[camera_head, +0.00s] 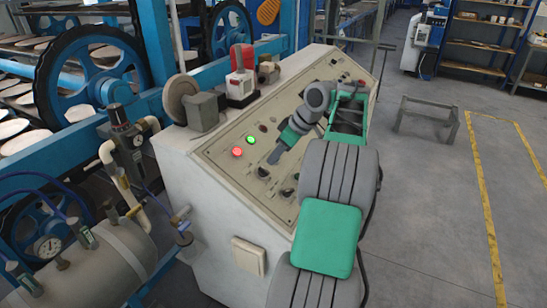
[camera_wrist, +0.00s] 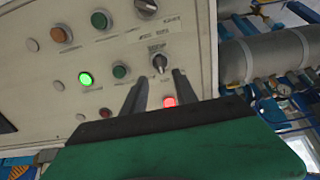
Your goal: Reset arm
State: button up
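My gripper (camera_wrist: 158,82) is open and empty in the wrist view, its two dark fingers apart in front of the control panel (camera_wrist: 40,105). A black rotary knob (camera_wrist: 160,63) shows just beyond the fingertips. A lit red light (camera_wrist: 169,101) shows between the fingers, and a lit green light (camera_wrist: 86,79) is to their left. I cannot tell whether the fingers touch the panel. In the head view my gripper (camera_head: 271,160) is over the sloped panel (camera_head: 215,155), right of the lit red light (camera_head: 237,152) and green light (camera_head: 251,139).
A red-and-white device (camera_head: 241,82) and a grey block with a round disc (camera_head: 180,100) stand on the console's top edge. The blue plate machine (camera_head: 90,80) and a tank (camera_head: 95,270) are at left. A low metal stand (camera_head: 425,112) is on otherwise open floor at right.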

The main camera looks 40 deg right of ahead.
jog(key=w+a+r+m+g, duration=0.1)
jog(key=a, duration=1.1)
jog(key=w+a+r+m, duration=0.1)
jog(key=w+a, duration=0.1)
jog(key=a, duration=1.1)
jog(key=s+a+f+m+h, duration=0.1)
jog(key=s+a+f, duration=0.3)
jog(key=s+a, duration=0.2)
jog(key=s+a+f+g+h, duration=0.1)
jog(key=s+a+f, duration=0.3)
jog(key=s, duration=0.7)
jog(key=shift+a+f+m, duration=0.15)
jog(key=shift+a+m, duration=0.25)
jog(key=shift+a, duration=0.8)
jog(key=shift+c, duration=0.4)
